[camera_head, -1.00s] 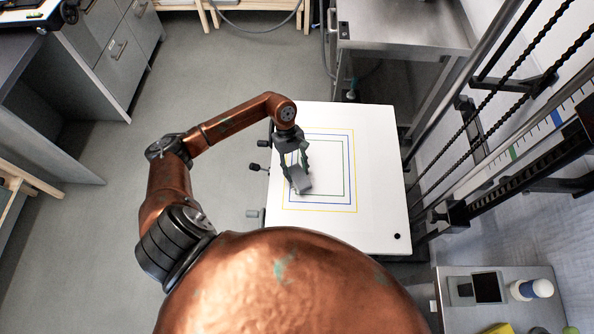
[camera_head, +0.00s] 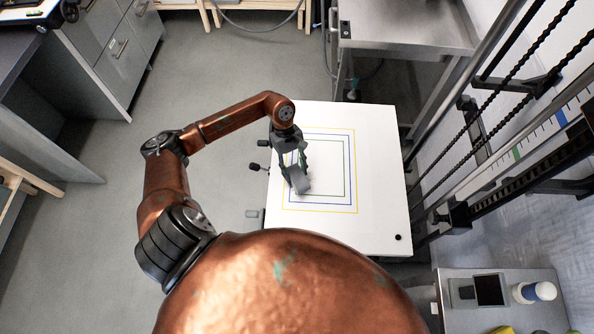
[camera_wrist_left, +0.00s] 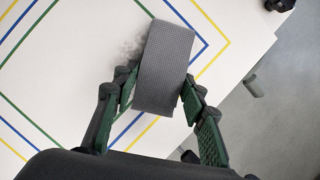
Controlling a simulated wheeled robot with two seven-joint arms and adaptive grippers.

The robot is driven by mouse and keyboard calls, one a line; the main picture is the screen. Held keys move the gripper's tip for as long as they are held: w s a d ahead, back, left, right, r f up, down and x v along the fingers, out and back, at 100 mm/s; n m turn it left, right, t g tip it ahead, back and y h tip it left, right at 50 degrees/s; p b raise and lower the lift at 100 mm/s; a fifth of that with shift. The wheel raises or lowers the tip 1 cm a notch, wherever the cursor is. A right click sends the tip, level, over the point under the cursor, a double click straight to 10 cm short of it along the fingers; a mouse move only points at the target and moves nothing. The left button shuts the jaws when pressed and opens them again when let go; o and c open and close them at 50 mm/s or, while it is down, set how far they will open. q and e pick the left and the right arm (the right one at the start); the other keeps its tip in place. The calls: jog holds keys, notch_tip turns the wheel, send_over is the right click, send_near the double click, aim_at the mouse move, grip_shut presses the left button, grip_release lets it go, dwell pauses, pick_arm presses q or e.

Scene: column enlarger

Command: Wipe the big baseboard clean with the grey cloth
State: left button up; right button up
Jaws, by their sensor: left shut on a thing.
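The white baseboard (camera_head: 378,170) has nested yellow, blue and green rectangles on it. It also shows in the left wrist view (camera_wrist_left: 75,65). My left gripper (camera_head: 297,180) is over the left part of the rectangles and is shut on the grey cloth (camera_wrist_left: 165,68), a folded, textured pad. The cloth also shows in the head view (camera_head: 300,187), at or close to the board's surface; exact contact cannot be told. A dark grey smudge (camera_wrist_left: 128,50) lies on the board beside the cloth in the left wrist view. My right gripper is out of view.
Black knobs (camera_head: 263,143) stick out from the board's left edge. A black dot (camera_head: 398,237) marks its near right corner. The enlarger's rails and chains (camera_head: 490,120) rise along the right. A metal side table (camera_head: 515,310) holds a white bottle (camera_head: 535,291). Open floor lies left.

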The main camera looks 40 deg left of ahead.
aim_at(282, 183)
pick_arm(q)
jog(key=s+a, duration=0.4)
jog(key=a, duration=0.1)
jog(key=shift+s+a, duration=0.5)
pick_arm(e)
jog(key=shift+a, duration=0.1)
pick_arm(q)
jog(key=shift+f+b, duration=0.7)
jog(key=shift+f, duration=0.2)
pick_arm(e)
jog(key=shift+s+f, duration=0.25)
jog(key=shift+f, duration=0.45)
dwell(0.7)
pick_arm(q)
jog(key=shift+w, duration=0.1)
jog(key=shift+w+d+b, duration=0.5)
jog(key=shift+w+d, duration=0.05)
jog(key=shift+d, duration=0.35)
jog(key=shift+w+d+b, duration=0.3)
jog(key=shift+w+d, duration=0.1)
jog(key=shift+d, duration=0.35)
jog(key=shift+w+d+b, duration=0.3)
jog(key=shift+w+d, duration=0.1)
jog(key=shift+d, duration=0.3)
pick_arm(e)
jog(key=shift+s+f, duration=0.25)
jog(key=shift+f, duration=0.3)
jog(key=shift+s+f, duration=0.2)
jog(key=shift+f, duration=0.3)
